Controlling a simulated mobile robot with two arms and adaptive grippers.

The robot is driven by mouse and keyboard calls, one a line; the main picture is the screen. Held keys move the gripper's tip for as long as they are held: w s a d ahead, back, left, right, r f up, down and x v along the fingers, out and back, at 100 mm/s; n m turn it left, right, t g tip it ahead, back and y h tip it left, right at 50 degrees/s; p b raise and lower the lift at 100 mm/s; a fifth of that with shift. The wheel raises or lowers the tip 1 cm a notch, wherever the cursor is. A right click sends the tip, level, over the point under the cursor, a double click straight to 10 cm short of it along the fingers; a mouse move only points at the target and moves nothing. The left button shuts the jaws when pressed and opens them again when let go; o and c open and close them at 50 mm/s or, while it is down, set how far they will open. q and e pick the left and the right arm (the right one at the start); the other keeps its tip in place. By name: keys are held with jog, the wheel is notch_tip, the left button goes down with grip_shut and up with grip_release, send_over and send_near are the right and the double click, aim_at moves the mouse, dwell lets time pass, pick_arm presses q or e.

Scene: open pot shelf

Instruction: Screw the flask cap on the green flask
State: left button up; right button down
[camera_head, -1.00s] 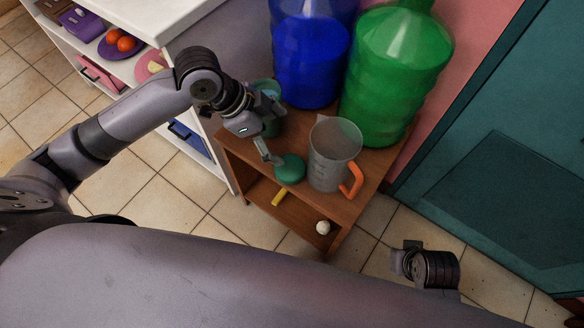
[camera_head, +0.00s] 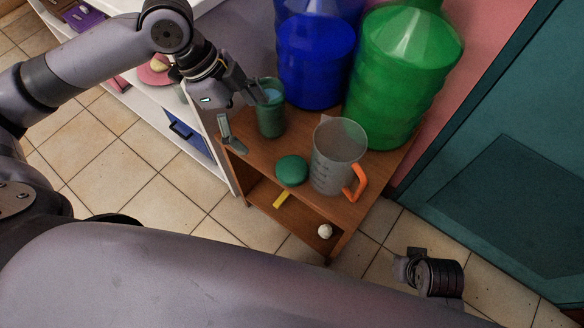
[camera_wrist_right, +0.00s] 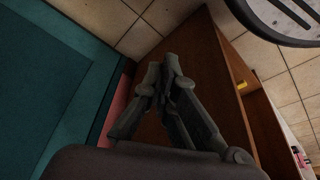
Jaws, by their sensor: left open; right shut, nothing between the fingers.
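The green flask (camera_head: 271,118) is an upright dark green cylinder with an open, bluish top on the wooden shelf top, in the head view. A green dome-shaped piece, apparently the flask cap (camera_head: 292,170), lies apart from it, nearer the shelf's front edge. My left gripper (camera_head: 250,123) is open and empty. Its fingers are spread to the left of the flask, one by the flask's upper part and one lower left; contact cannot be told. My right gripper (camera_wrist_right: 165,78) is shut and empty in the right wrist view, away from the flask and cap.
A grey measuring jug (camera_head: 337,160) with an orange handle stands right of the cap. Large blue (camera_head: 316,62) and green (camera_head: 400,75) bottles stand behind. A yellow item (camera_head: 280,200) and white ball (camera_head: 325,231) are on the lower shelf. A teal door (camera_head: 500,170) is at right.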

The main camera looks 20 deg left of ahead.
pick_arm(q)
jog(key=b, duration=0.3)
send_near(288, 168)
jog(key=shift+b+x, duration=0.5)
jog(key=shift+x, duration=1.5)
pick_arm(e)
jog(key=v, duration=0.6)
jog(key=shift+r+t, duration=0.2)
jog(key=shift+t, duration=0.1)
pick_arm(q)
jog(key=shift+a+f, duration=0.1)
jog(key=shift+f, duration=0.05)
pick_arm(e)
jog(key=shift+d+f, duration=0.1)
pick_arm(q)
jog(key=b+x, duration=0.2)
jog(key=x, duration=0.2)
jog(key=shift+d+f, duration=0.25)
jog(key=shift+d, duration=0.1)
jog(key=shift+d+f, duration=0.1)
pick_arm(e)
jog(key=w+a+r+t+y, duration=0.1)
jog(key=w+a+r+t, duration=0.2)
jog(key=w, duration=0.7)
jog(key=r+t, duration=0.1)
jog(key=t, duration=0.1)
jog(key=shift+w+a+t, duration=0.15)
jog(key=shift+w+t, duration=0.05)
jog(key=shift+t, duration=0.2)
